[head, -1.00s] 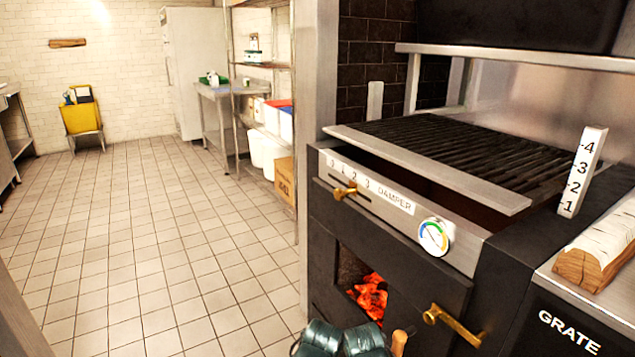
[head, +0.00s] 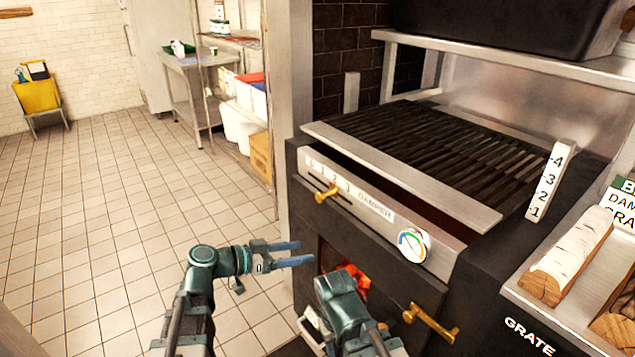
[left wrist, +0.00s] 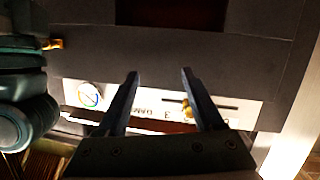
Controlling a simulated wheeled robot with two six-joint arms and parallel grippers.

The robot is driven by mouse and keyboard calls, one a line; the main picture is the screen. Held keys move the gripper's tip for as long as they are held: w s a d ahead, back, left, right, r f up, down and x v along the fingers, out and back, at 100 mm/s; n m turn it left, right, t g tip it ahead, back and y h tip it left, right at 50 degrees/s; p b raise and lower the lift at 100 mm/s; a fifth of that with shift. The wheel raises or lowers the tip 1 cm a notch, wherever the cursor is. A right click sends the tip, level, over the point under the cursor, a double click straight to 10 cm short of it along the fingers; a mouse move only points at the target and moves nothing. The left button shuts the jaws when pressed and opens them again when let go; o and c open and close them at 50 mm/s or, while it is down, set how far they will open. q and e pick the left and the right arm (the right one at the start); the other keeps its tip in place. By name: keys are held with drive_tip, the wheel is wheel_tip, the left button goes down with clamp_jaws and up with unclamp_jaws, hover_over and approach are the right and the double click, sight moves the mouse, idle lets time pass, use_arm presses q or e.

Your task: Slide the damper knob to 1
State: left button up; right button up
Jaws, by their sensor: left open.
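The brass damper knob (head: 327,193) sticks out of a slot in the steel front panel of the grill, under a white strip (head: 375,208) marked with numbers and DAMPER. It stands near the 2; the exact mark is hard to tell. My left gripper (head: 295,253) is open and empty, below and left of the knob, apart from it. In the left wrist view the picture is turned over; the knob (left wrist: 187,108) shows between the two open fingers (left wrist: 160,75), close to the right one. Part of the strip is hidden behind the fingers. My right arm shows at bottom centre, its fingers out of sight.
A round gauge (head: 413,245) sits right of the strip. Below are glowing coals (head: 353,275) in a firebox opening and a brass door handle (head: 430,322). The grate (head: 430,150) lies above, beside a numbered post (head: 549,180). The tiled floor at left is clear.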

sight(318, 198)
use_arm(q)
drive_tip(key=w+a+r+t+h+p, duration=0.1)
drive_tip(key=w+a+r+t, duration=0.25)
drive_tip(key=a+r, duration=0.35)
drive_tip(key=x, duration=0.5)
drive_tip(key=r+x, duration=0.1)
drive_tip(key=x, duration=0.9)
drive_tip(key=shift+s+d+r, duration=0.3)
drive_tip(key=shift+s, duration=0.1)
clamp_jaws()
idle(0.4)
